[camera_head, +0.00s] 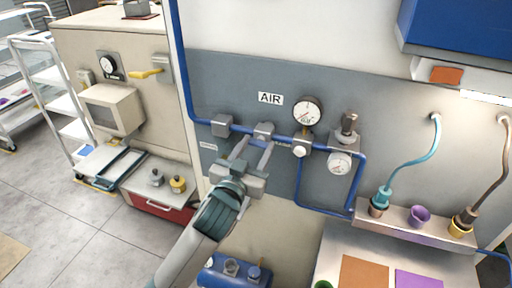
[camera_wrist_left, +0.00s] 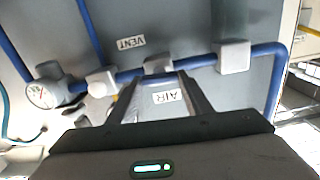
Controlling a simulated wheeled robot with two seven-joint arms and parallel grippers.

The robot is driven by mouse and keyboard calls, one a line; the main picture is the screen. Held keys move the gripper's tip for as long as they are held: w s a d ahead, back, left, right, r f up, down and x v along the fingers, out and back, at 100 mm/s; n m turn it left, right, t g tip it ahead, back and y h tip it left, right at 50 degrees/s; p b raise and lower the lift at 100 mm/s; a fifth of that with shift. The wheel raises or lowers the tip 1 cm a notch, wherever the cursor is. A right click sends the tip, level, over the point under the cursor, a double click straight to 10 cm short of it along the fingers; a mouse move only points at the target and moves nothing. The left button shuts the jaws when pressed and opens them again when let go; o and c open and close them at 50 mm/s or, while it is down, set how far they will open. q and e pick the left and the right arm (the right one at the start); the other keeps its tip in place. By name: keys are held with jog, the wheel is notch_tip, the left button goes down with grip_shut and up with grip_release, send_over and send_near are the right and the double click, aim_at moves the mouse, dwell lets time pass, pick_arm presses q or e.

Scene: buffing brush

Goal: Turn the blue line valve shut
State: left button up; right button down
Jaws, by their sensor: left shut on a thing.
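The blue line (camera_head: 243,128) runs along the grey wall panel below the AIR sign (camera_head: 270,98). The blue line valve (camera_head: 264,130) is a grey block on this pipe, between two other grey fittings. My left gripper (camera_head: 253,144) reaches up to it from below, its two fingers spread a little and shut on the valve's handle. In the left wrist view, the valve (camera_wrist_left: 158,64) shows at the fingertips of my left gripper (camera_wrist_left: 158,78), with the AIR sign between the fingers. The handle itself is mostly hidden. My right gripper is not in view.
A pressure gauge (camera_head: 307,111) and a smaller gauge (camera_head: 340,162) sit close to the right of the valve. A shelf (camera_head: 400,228) with hose couplings juts out at the right. A beige machine (camera_head: 130,85) stands at the left.

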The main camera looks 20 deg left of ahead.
pick_arm(q)
jog(key=m, duration=0.8)
jog(key=shift+d+m, duration=0.1)
jog(key=shift+m, duration=0.3)
jog(key=m, duration=0.4)
jog(key=shift+f+m, duration=0.1)
jog(key=shift+m, duration=2.1)
jog(key=o, duration=1.1)
jog(key=shift+f, duration=0.1)
jog(key=shift+c, duration=0.2)
